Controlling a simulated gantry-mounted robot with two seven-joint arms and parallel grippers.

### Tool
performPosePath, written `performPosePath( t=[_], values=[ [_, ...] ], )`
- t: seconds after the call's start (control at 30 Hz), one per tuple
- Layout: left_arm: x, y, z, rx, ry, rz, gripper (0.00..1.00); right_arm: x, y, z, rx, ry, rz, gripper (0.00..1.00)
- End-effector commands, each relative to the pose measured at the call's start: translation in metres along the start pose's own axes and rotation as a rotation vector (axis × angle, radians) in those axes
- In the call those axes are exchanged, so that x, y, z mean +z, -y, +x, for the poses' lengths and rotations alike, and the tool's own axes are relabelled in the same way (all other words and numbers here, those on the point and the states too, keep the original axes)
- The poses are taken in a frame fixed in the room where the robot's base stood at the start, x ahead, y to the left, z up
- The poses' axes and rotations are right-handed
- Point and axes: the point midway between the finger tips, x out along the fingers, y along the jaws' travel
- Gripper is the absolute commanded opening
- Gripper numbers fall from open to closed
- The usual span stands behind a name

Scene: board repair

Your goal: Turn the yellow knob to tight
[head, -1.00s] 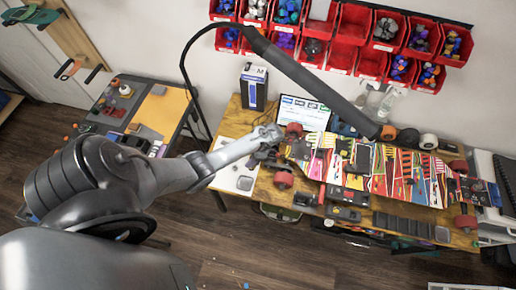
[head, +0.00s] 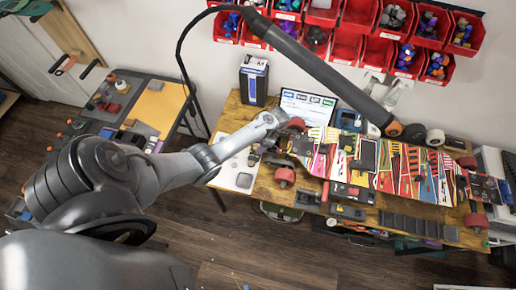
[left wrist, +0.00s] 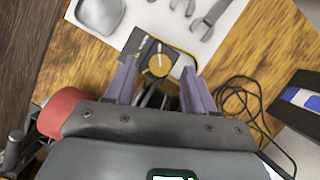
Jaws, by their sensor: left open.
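The yellow knob (left wrist: 158,65) is a small round dial with a pale pointer line, on a dark plate (left wrist: 136,47) with printed marks, seen in the left wrist view. My left gripper (left wrist: 159,75) is open, with its two purple fingers on either side of the knob and a gap to each. I cannot tell how far the fingertips are above the plate. In the head view my left gripper (head: 266,143) is over the left part of the workbench, beside the skateboard's left end; the knob is too small to make out there. My right gripper is not in view.
A white tool mat (left wrist: 214,45) with pliers lies beyond the knob. A red wheel (left wrist: 62,112) is close at the left, and black cables (left wrist: 245,105) lie at the right. The patterned skateboard (head: 400,170) fills the bench's right side. A blue-and-white box (head: 254,80) stands behind.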

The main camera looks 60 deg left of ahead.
Motion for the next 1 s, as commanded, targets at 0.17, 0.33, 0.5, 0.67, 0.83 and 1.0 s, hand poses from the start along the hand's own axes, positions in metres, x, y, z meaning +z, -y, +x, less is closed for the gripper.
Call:
performPosePath(
  t=[0.17,0.33,0.5,0.67,0.83,1.0],
  values=[
    [-0.0004,0.0003,0.0133,-0.001,0.000,0.000,0.54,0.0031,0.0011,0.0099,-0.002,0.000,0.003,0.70],
    [0.0002,0.0004,0.0149,-0.001,-0.001,0.000,0.54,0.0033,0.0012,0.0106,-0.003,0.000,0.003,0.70],
    [0.0004,0.0003,0.0146,-0.001,-0.001,0.000,0.54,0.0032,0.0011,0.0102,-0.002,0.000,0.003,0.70],
    [0.0004,0.0002,0.0147,-0.001,0.000,0.000,0.33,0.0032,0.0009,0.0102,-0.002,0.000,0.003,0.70],
    [0.0003,0.0002,0.0148,-0.001,0.000,0.000,0.07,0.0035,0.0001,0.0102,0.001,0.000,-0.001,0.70],
    [0.0004,0.0007,0.0138,0.010,-0.001,-0.024,0.00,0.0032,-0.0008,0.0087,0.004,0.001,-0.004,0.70]
  ],
)
